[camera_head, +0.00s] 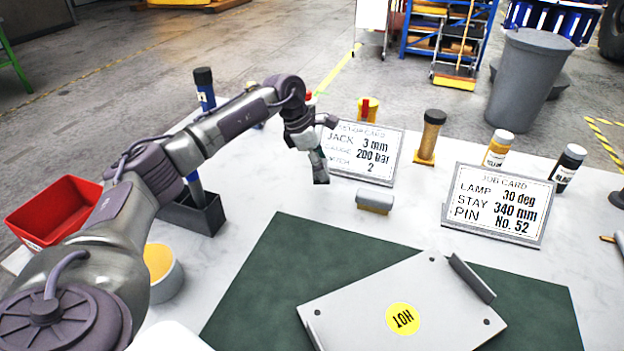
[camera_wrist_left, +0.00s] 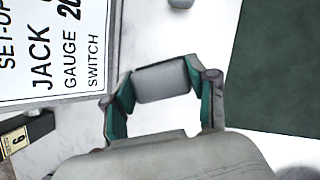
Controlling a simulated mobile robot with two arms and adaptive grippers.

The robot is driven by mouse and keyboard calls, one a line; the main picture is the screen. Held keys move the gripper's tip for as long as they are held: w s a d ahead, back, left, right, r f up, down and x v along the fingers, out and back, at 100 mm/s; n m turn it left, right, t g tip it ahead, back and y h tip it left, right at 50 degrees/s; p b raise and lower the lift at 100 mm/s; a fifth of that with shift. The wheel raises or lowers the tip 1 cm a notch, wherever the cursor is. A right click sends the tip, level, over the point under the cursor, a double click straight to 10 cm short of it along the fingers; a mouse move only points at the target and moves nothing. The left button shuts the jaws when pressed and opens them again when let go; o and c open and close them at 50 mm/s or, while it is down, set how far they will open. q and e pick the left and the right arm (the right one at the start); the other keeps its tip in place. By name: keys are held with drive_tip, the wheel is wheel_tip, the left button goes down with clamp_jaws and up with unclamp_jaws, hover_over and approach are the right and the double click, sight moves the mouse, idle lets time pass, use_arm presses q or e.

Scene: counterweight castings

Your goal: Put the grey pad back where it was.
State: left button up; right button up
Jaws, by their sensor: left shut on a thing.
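My left gripper (camera_head: 320,172) is shut on the grey pad, over the white table in front of the set-up card (camera_head: 365,152). In the left wrist view the grey pad (camera_wrist_left: 162,82) sits between the two green-lined fingertips of the gripper (camera_wrist_left: 163,90). In the head view the gripper mostly hides the pad, and I cannot tell whether it touches the table. My right gripper is not in view.
A grey block with a tan underside (camera_head: 375,201) lies right of the gripper. A green mat (camera_head: 270,285) carries a grey plate (camera_head: 365,310) marked HOT. A job card (camera_head: 500,205), wooden-handled tool (camera_head: 431,135) and bottles stand right. A dark trough (camera_head: 190,212) stands left.

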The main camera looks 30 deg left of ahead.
use_arm(q)
drive_tip(key=shift+s+a+f, duration=0.55)
drive_tip(key=shift+a+f, duration=0.15)
drive_tip(key=shift+a, duration=0.2)
wheel_tip(320, 180, down, 4)
drive_tip(key=shift+r+p, duration=0.1)
drive_tip(key=shift+p, duration=0.45)
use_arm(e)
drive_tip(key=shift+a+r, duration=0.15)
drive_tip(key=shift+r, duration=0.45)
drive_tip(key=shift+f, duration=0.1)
use_arm(q)
drive_tip(key=shift+f, duration=0.25)
drive_tip(key=o, duration=1)
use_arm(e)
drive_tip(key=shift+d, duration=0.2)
use_arm(q)
drive_tip(key=shift+r, duration=0.2)
